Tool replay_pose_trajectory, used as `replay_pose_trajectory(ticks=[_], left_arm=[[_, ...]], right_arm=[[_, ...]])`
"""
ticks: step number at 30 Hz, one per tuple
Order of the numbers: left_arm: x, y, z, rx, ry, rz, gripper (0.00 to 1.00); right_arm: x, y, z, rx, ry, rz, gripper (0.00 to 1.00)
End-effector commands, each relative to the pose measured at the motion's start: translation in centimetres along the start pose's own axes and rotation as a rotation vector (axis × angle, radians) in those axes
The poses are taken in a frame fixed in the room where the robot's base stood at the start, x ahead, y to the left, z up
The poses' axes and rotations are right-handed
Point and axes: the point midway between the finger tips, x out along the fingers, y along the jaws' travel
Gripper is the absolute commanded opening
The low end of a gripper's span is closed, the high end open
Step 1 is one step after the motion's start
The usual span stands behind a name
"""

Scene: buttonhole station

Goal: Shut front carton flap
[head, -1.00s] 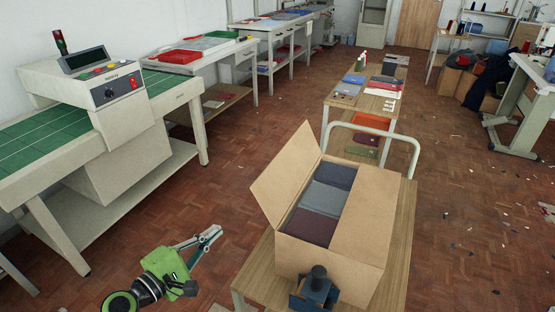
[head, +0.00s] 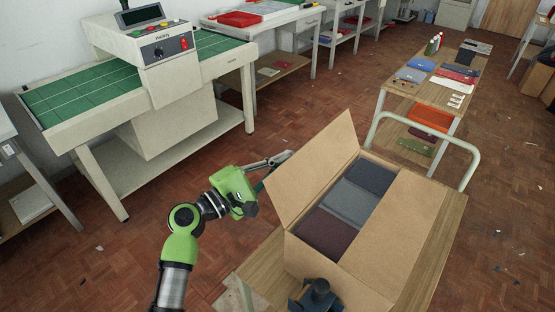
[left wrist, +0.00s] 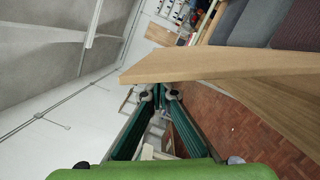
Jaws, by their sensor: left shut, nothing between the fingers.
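The open cardboard carton (head: 355,270) stands on a wooden trolley top. Its left flap (head: 315,168) stands up, tilted outward; its right flap (head: 403,238) lies flat over the right part of the opening. Which one is the front flap, I cannot tell. Folded grey, blue and maroon textiles (head: 345,203) show inside. My left gripper (head: 287,158) is shut and empty, just left of the raised flap. In the left wrist view the flap (left wrist: 225,66) crosses close above the shut fingertips (left wrist: 160,95); I cannot tell whether they touch.
A pale tubular handle (head: 435,125) rises behind the carton. A green-topped machine table (head: 90,95) stands left. Open parquet floor lies right.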

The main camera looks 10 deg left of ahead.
Motion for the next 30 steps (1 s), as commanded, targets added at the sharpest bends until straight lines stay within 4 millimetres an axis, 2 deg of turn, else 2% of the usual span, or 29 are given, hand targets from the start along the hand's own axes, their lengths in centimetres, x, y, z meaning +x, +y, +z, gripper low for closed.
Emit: replay_pose_trajectory(ticks=[3, 10, 15, 30], left_arm=[[2.3, 0.2, 0.1, -0.003, -0.002, 0.001, 0.00], [4.7, 0.1, 0.0, -0.001, 0.000, 0.001, 0.00], [5.1, -0.1, 0.0, 0.000, 0.001, -0.001, 0.00], [5.1, 0.2, 0.3, 0.042, 0.000, -0.011, 0.00]], right_arm=[[-0.8, -0.9, 0.5, -0.001, -0.008, -0.011, 0.40], [-1.1, 0.1, -0.5, -0.003, 0.004, 0.001, 0.40], [-1.1, 0.8, -1.2, 0.000, 0.015, 0.009, 0.40], [-1.3, 0.8, -0.9, 0.000, 0.011, 0.010, 0.40]])
